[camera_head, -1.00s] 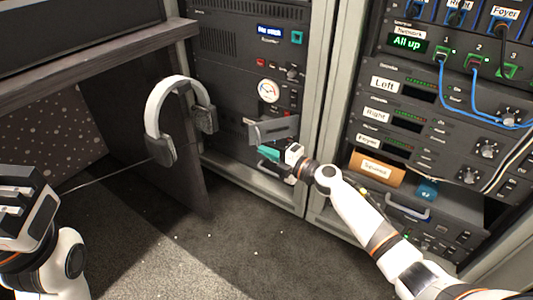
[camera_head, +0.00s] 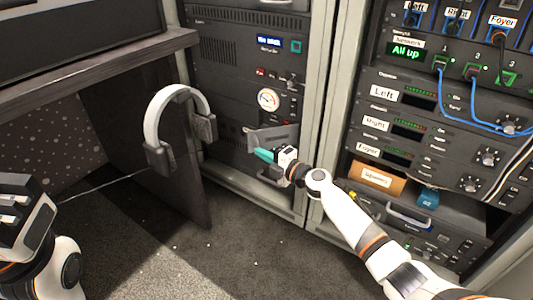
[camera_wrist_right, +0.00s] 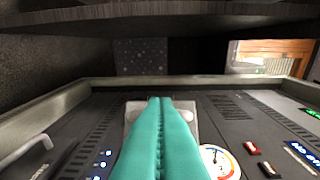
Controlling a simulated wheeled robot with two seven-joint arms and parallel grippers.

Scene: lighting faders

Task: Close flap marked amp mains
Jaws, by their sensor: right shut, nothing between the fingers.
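The grey flap (camera_head: 284,136) sticks out from the front of the dark left rack, below the round gauge; it stands open. No "amp mains" lettering is readable on it. My right gripper (camera_head: 264,155) has its teal fingers shut and empty, at the flap's lower edge in the head view. In the right wrist view the shut teal fingers (camera_wrist_right: 160,135) cover most of the pale flap (camera_wrist_right: 133,112); whether they touch it I cannot tell. My left gripper (camera_head: 18,205) is at the far left, away from the rack; its fingertips are unclear.
The gauge (camera_head: 268,99) and small switches sit above the flap. Headphones (camera_head: 181,125) hang by the desk (camera_head: 100,70) to the left. A right rack (camera_head: 395,140) holds labelled units, blue cables and an orange-brown box (camera_head: 377,176).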

